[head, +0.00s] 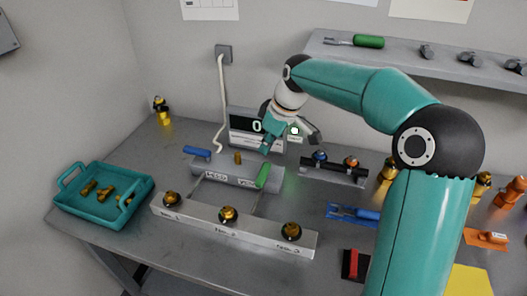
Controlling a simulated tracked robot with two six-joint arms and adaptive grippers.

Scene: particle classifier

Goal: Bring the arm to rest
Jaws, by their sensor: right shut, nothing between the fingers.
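My right arm (345,90) is teal and comes in from the lower right, bends at a dark elbow and reaches left over the bench. Its gripper (268,146) hangs at the far middle of the bench, in front of the display unit (243,124) and partly covering it. The gripper is shut and empty, pointing down and left, above the back of the grey fixture (225,172). Whether it touches anything below cannot be made out. My left gripper is not in view.
A teal tray (72,172) with brass parts stands at the left. A metal bar (262,239) with several brass-topped positions lies in front. A dark rack (335,174), a blue tool (352,213) and several brass pieces stand at the right. A shelf (460,70) is behind.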

